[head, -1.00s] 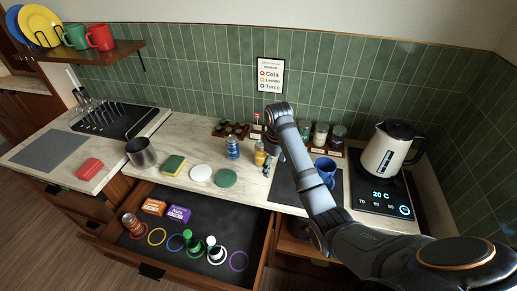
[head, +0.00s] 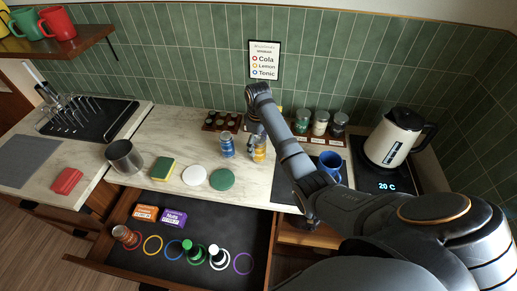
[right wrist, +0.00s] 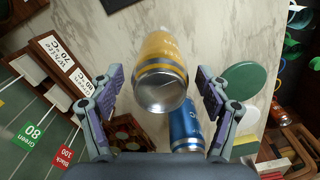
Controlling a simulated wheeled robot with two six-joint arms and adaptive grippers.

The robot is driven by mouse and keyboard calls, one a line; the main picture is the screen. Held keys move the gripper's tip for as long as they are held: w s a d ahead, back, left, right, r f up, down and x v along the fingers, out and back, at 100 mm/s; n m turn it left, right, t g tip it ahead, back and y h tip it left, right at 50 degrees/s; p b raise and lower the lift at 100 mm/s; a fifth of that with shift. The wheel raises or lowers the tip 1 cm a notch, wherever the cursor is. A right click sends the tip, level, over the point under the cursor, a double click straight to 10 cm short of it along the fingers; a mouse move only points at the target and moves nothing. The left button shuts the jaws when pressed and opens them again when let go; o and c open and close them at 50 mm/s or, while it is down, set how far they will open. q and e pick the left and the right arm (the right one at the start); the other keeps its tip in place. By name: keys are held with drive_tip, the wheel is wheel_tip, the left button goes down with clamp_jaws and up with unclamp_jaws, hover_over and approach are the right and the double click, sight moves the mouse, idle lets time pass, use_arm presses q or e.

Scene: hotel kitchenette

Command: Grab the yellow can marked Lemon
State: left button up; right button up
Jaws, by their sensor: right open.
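The yellow can (head: 259,149) stands on the marble counter, to the right of a blue can (head: 227,146). In the right wrist view the yellow can (right wrist: 160,58) lies between the two spread fingers, its metal end facing the camera. The blue can (right wrist: 185,125) is beside it, close to the right finger. My right gripper (right wrist: 160,88) is open, one finger on each side of the yellow can, with gaps showing. In the head view this gripper is mostly hidden behind my arm. My left gripper is not in view.
Spice jars (head: 320,123) and a kettle (head: 393,138) stand to the right, with a blue mug (head: 330,166) in front. A green lid (head: 222,179) and a white lid (head: 194,176) lie left of the cans.

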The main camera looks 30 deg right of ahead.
sight(259, 152)
drive_tip(key=shift+s+d+f+p, duration=0.1)
drive_tip(key=shift+s+f+p, duration=0.15)
drive_tip(key=shift+f+p, duration=0.5)
wheel_tip(259, 152, down, 3)
drive_tip(key=shift+f, duration=0.25)
drive_tip(key=c, duration=0.9)
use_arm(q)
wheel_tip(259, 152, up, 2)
use_arm(e)
drive_tip(key=c, duration=0.6)
